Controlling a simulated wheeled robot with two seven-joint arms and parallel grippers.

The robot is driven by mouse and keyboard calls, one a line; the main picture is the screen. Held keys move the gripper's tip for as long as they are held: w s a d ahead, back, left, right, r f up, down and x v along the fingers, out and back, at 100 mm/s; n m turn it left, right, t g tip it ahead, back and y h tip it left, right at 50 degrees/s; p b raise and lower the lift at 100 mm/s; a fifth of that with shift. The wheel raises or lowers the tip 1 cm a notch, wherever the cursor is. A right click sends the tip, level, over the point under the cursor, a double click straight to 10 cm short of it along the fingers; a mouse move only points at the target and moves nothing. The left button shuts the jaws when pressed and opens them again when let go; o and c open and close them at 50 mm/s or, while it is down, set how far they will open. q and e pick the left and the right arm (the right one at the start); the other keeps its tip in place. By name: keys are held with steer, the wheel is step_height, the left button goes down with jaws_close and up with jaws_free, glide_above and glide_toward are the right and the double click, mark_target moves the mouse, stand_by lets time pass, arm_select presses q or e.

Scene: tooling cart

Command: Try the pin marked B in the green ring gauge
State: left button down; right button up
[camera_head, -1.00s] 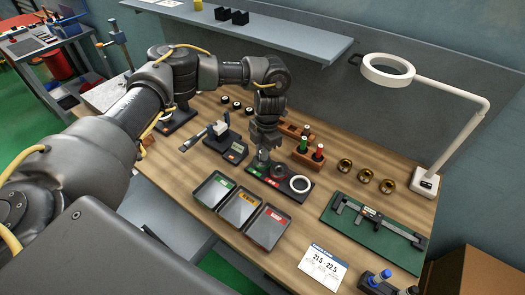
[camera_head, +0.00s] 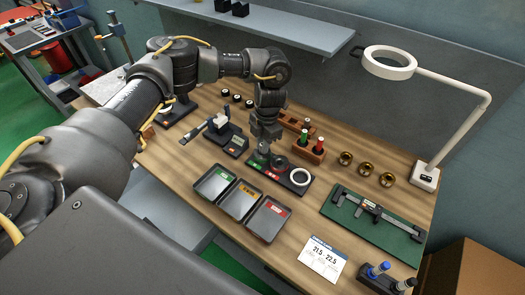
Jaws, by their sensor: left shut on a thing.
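My left gripper (camera_head: 264,146) points down over the green-labelled end of the dark gauge stand (camera_head: 294,187). It is shut on a slim thing, probably a pin, mostly hidden by the fingers; no letter B can be read. The green label (camera_head: 255,160) shows beside the fingertips. The green ring gauge itself is at or under the fingers, and I cannot tell whether the held thing is in its bore. A dark grey ring (camera_head: 279,162) and a white ring (camera_head: 300,177) lie on the stand to the right. My right gripper is not in view.
Wooden blocks (camera_head: 313,157) behind hold pins with green and red tops. Three trays (camera_head: 240,200) lie in front. A digital gauge (camera_head: 228,140) stands left, brass rings (camera_head: 366,169) and a caliper (camera_head: 372,212) right. A lamp (camera_head: 390,62) overhangs the right side.

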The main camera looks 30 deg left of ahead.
arm_select(q)
steer(key=shift+r+p, duration=1.35)
steer(key=shift+r, duration=0.2)
step_height(320, 180, up, 5)
steer(key=p, duration=0.4)
steer(key=shift+f, duration=0.1)
stand_by(0.4)
